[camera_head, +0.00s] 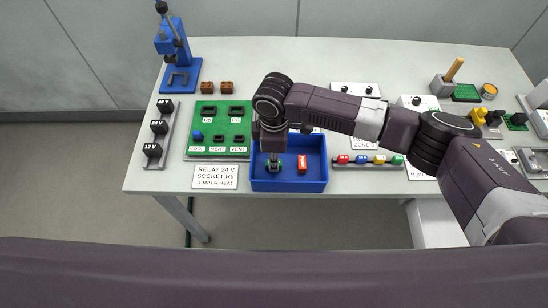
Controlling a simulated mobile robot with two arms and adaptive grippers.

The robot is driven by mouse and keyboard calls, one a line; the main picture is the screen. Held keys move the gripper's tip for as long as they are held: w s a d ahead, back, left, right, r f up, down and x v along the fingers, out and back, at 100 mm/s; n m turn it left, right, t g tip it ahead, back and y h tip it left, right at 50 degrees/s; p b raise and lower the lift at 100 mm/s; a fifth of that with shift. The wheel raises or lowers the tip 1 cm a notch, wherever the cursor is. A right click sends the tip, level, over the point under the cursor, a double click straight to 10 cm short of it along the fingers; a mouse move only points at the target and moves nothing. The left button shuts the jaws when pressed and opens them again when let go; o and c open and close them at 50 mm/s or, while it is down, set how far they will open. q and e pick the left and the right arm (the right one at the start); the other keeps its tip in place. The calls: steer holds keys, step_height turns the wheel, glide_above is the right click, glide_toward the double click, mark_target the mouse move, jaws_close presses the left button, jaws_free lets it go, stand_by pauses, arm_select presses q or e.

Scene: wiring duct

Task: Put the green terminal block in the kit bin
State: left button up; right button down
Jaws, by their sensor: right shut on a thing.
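The kit bin is the blue open tray (290,185) at the table's front edge. My right gripper (274,167) points down into the left part of the bin, shut on the green terminal block (280,163). Only small bits of green show beside the fingers, so most of the block is hidden. I cannot tell whether the block touches the bin floor. My left gripper is not in view.
A red-orange block (302,162) lies in the bin, right of my gripper. A green socket board (220,128) stands left of the bin. A rail of coloured blocks (362,160) lies to the right. A blue press (180,70) stands at the back left.

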steer(key=c, duration=1.8)
jaws_free()
steer(key=shift+f, duration=0.1)
steer(key=shift+c, duration=0.2)
step_height(320, 180, up, 12)
steer(key=b, duration=0.3)
steer(key=shift+r, duration=0.2)
steer(key=shift+s+f, duration=0.1)
